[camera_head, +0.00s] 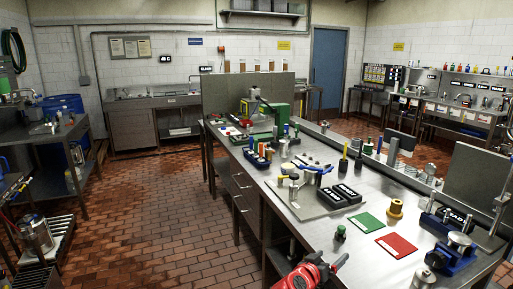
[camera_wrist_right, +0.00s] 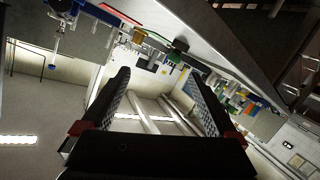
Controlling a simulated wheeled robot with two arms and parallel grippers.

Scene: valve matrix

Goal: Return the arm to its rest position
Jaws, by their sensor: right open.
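My right gripper (camera_head: 328,267) shows at the bottom of the head view as a red and grey shape, in front of the near edge of the steel workbench (camera_head: 328,217). Most of the arm behind it is cut off by the frame. In the right wrist view its two dark fingers (camera_wrist_right: 153,82) stand wide apart with nothing between them. Past the fingers, this view shows a tilted room with bench items at a distance. My left gripper is in neither view.
Near the gripper, the bench holds a green plate (camera_head: 365,222), a red plate (camera_head: 396,245), a small green-topped part (camera_head: 340,233) and a blue vise-like fixture (camera_head: 452,254). Brick floor (camera_head: 150,225) left of the bench is open.

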